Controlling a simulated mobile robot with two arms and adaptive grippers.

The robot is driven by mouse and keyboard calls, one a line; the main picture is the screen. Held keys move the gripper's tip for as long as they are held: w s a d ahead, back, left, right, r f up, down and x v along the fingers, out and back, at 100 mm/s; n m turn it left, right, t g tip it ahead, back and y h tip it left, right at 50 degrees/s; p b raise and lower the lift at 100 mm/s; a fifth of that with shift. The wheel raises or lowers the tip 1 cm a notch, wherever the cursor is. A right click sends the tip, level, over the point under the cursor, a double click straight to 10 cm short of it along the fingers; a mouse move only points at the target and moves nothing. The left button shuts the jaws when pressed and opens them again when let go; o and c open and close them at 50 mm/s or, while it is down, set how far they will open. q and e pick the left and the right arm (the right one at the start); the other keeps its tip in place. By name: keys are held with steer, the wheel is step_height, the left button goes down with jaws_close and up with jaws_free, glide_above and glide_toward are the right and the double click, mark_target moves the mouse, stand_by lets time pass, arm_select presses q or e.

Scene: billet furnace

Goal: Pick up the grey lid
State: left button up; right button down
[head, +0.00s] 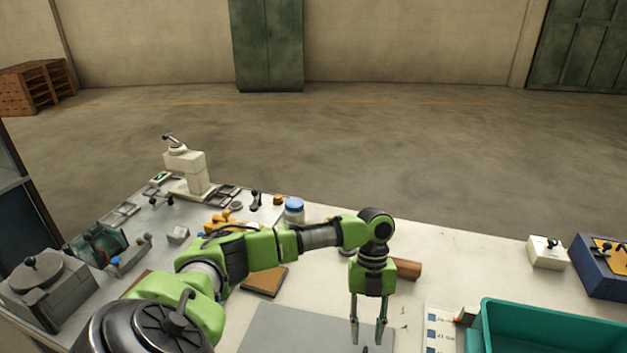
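A round grey lid (37,273) with a dark knob sits on a grey box-shaped unit (62,303) at the far left of the table. My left arm reaches across the table from the lower left, and its gripper (368,328) points down near the bottom middle. Its two fingers are apart, with nothing visible between them. It is far to the right of the lid, above or beside a flat grey plate (285,330). A small dark tip shows below the fingers at the picture's bottom edge; I cannot tell what it is. My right gripper is not in view.
A teal bin (545,325) stands at the lower right, with a blue box (600,270) and a white switch box (547,252) behind. A brown block (407,268) lies behind the gripper. A blue-capped jar (294,211) and white instrument (187,170) stand farther back.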

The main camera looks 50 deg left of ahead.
mark_target(366, 343)
arm_select(q)
steer(key=shift+p+x, duration=0.3)
steer(key=shift+x, duration=1.45)
jaws_close()
steer(key=shift+r, duration=0.15)
